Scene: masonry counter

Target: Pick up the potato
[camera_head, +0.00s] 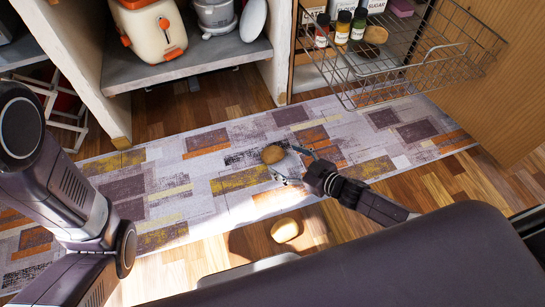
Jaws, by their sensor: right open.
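A brown, rounded potato (273,154) shows just beyond the fingertips of my right gripper (286,164), over the patterned rug. My right gripper is open, with its fingers spread toward the potato. I cannot tell whether they touch it or how high it is above the rug. A second rounded, paler potato-like thing (285,230) lies in sunlight on the wood floor, nearer to me. My left arm comes in at the left, but its gripper is out of the picture.
The patterned rug (190,172) covers the middle floor. An open wire basket (412,60) juts out at the upper right, with several jars and a brown rounded thing (376,34). An orange and cream appliance (150,28) stands on a grey shelf (185,66) at the upper left.

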